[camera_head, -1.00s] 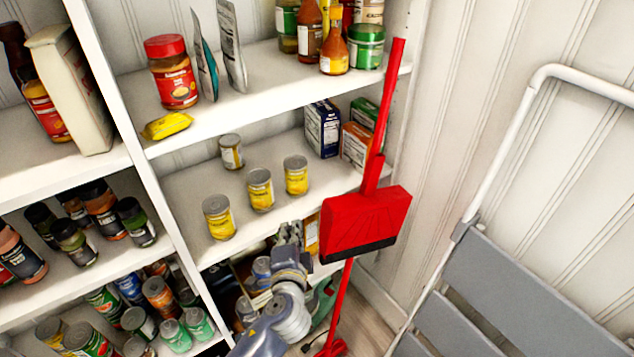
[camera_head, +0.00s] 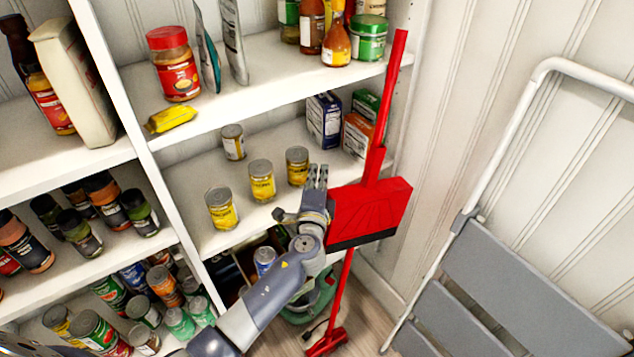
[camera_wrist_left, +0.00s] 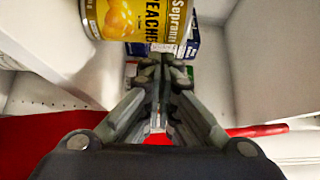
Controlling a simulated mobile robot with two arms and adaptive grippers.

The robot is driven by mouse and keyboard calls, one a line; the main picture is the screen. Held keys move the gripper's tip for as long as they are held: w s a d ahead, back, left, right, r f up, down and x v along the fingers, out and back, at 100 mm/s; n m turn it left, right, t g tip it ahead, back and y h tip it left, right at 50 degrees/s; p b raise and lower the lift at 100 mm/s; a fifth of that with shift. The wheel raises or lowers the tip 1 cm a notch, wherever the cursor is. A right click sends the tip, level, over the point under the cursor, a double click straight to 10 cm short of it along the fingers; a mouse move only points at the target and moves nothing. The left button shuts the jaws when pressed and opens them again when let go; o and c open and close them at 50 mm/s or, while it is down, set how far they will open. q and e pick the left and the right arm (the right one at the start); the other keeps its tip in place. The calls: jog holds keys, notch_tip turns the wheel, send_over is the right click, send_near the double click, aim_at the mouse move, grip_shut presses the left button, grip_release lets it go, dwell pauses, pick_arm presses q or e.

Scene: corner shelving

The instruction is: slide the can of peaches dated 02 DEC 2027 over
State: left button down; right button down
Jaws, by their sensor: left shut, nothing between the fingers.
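Three yellow cans stand upright on the middle shelf: a left can (camera_head: 221,209), a middle can (camera_head: 262,181) and a right can (camera_head: 297,167). No date is readable on them. My left gripper (camera_head: 317,172) is shut and empty at the shelf's front edge, just right of the right can. In the left wrist view, a yellow can lettered "PEACHE" (camera_wrist_left: 140,18) is close beyond the shut fingers (camera_wrist_left: 160,62), at the top, partly cut off. Whether the fingers touch it I cannot tell. My right gripper is not in view.
A smaller can (camera_head: 233,142) stands behind the left can. Boxes (camera_head: 324,120) stand at the shelf's right rear. A red broom or dustpan (camera_head: 372,212) hangs right of my left gripper. A folding step ladder (camera_head: 530,270) is at the right. The shelf's left front is bare.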

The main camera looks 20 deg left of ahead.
aim_at(293, 168)
pick_arm(q)
jog(key=shift+w+a, duration=0.15)
jog(key=shift+w, duration=0.4)
jog(key=a, duration=0.6)
jog(key=shift+a+b, duration=0.4)
jog(key=shift+w, duration=0.1)
jog(key=shift+f, duration=0.1)
